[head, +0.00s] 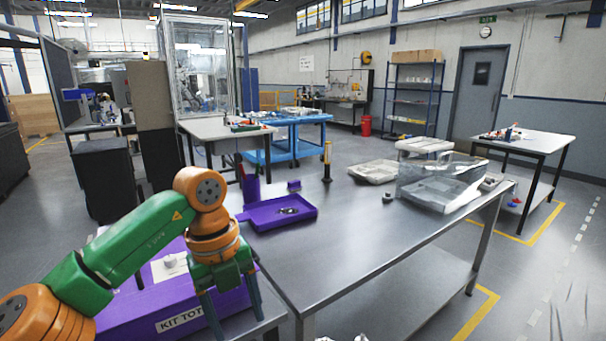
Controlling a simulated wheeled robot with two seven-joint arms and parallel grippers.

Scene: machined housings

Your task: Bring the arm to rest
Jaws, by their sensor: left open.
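My left arm, green and orange, comes in from the left. Its gripper (232,312) points down at the near left, in front of the purple kit tote (130,318). Two fingers stand apart, and I see nothing held between them. The gripper hides part of the tote's right side. My right gripper is not in the head view.
A steel table (370,225) fills the middle. On it are a purple tray (262,217) with small metal parts, a clear bin (440,185), a pale tray (374,171) and a yellow-and-black post (327,162). The table's centre and front are clear.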

